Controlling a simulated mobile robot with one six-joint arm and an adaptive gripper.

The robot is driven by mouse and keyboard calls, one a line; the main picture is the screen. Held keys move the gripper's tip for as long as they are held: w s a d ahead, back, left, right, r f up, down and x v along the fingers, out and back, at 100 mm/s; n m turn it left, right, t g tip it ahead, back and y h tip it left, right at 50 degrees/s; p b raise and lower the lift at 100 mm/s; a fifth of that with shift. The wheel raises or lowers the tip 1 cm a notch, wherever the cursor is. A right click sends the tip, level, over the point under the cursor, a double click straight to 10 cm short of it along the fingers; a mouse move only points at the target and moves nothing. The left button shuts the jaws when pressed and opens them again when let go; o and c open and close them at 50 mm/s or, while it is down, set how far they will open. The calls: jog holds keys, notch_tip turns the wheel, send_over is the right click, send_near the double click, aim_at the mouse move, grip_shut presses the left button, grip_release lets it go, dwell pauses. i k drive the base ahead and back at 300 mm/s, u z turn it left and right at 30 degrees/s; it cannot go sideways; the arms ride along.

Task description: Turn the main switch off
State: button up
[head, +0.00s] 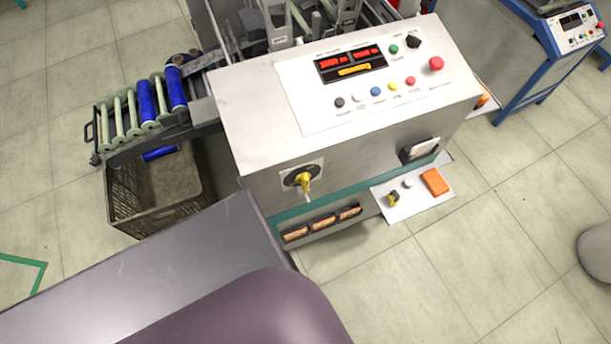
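The winding machine (375,130) stands in the middle of the head view. On its front face, at the left, is a rotary main switch (304,180) with a yellow handle on a black round base and a pale plate. The handle points roughly downward in the picture. Its position marks are too small to read. The red and yellow display (350,63) on the sloping top panel is lit. My gripper is not in view, and nothing touches the switch.
Coloured buttons and a red knob (436,64) sit on the top panel. A small shelf (407,208) with another yellow knob and an orange block juts out at right.

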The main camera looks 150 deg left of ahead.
aim_at(304, 178)
jog(key=u, duration=0.15)
jog(key=i, duration=0.55)
jog(key=u, duration=0.05)
jog(key=k, duration=0.15)
jog(key=u, duration=3.7)
